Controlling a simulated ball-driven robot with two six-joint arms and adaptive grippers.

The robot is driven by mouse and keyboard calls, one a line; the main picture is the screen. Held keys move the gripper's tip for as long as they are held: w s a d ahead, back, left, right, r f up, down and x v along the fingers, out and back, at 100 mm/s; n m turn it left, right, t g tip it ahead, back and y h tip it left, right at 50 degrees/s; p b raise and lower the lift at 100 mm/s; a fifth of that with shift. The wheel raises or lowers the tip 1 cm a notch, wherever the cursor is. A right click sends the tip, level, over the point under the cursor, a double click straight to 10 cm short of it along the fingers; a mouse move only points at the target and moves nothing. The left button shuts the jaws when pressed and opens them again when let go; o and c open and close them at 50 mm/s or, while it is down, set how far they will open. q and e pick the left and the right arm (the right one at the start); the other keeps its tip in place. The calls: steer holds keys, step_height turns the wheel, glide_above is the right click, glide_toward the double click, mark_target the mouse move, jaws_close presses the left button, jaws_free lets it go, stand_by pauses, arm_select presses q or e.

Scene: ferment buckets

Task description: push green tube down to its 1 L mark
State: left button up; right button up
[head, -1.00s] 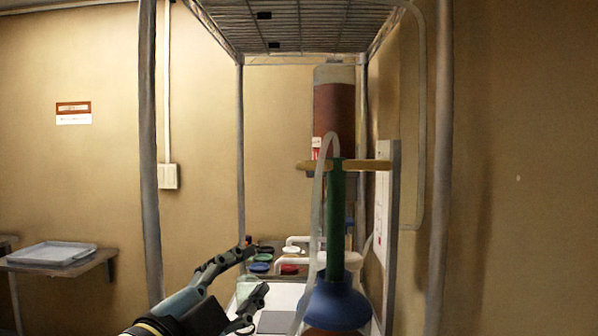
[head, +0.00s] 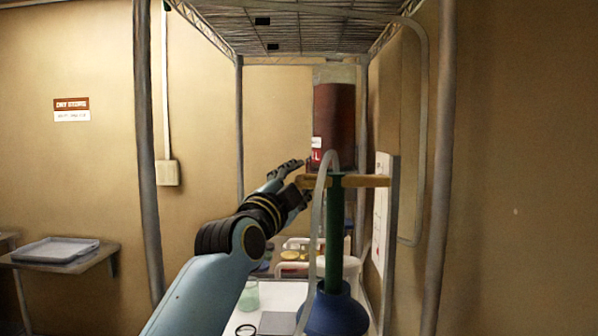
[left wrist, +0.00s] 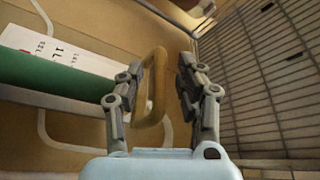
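The green tube (head: 335,230) stands upright above a blue funnel-shaped piece (head: 334,312) in the head view. A tan crosspiece (head: 362,181) near its top reaches to a white board (head: 383,215). My left gripper (head: 298,177) is raised to the crosspiece's left end, and its fingertips are small there. In the left wrist view, my left gripper (left wrist: 162,68) is open, with a tan loop (left wrist: 153,112) between its fingers, nearer the left one. The green tube (left wrist: 60,80) runs in from the left, beside a label reading 1 L (left wrist: 58,50). My right gripper is not in view.
A dark red-brown container (head: 334,115) stands behind the tube's top. A small glass (head: 249,296) and several jars stand low on the shelf.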

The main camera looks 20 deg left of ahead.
arm_select(q)
steer(key=shift+w+r, duration=0.1)
steer(key=shift+w, duration=0.45)
jaws_close()
